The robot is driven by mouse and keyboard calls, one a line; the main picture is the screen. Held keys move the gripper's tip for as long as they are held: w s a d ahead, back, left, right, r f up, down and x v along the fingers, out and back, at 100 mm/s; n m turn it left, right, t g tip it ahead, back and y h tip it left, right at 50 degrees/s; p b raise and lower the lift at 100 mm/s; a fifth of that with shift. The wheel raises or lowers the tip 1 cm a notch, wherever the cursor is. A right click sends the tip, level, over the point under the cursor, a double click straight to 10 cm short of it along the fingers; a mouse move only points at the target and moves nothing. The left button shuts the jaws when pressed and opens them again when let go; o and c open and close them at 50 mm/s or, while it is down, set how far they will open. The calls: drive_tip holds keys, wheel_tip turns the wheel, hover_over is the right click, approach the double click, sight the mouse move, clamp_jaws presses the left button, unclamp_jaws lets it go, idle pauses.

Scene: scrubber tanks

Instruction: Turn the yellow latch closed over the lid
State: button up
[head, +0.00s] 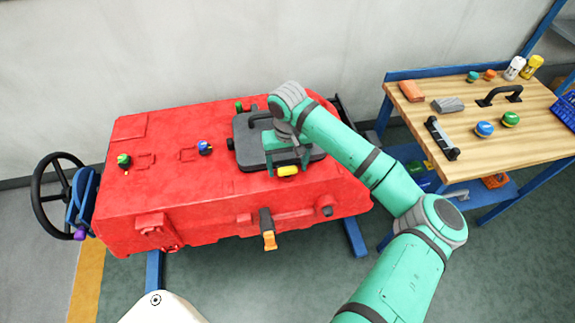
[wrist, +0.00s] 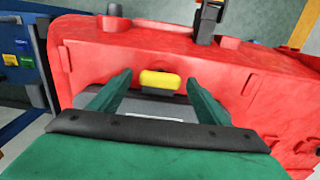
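The yellow latch (head: 288,170) sits at the front edge of the dark grey lid (head: 246,138) on the red tank (head: 180,190). In the wrist view the yellow latch (wrist: 160,80) lies crosswise between my fingertips. My gripper (head: 288,163) is open, with its green fingers spread to either side of the latch and a visible gap on each side. The grey lid (wrist: 145,105) shows between the fingers, partly hidden by them and the gripper body. I cannot tell whether the latch overlaps the lid. The lid's right part is hidden by my arm in the head view.
An orange-ended black handle (head: 268,230) sticks out from the tank's front. A black handwheel (head: 58,190) is at the tank's left end. Green (head: 124,160) and blue (head: 205,147) knobs stand on the tank top. A wooden workbench (head: 480,150) with several parts stands at the right.

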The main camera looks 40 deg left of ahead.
drive_tip(key=c, duration=1)
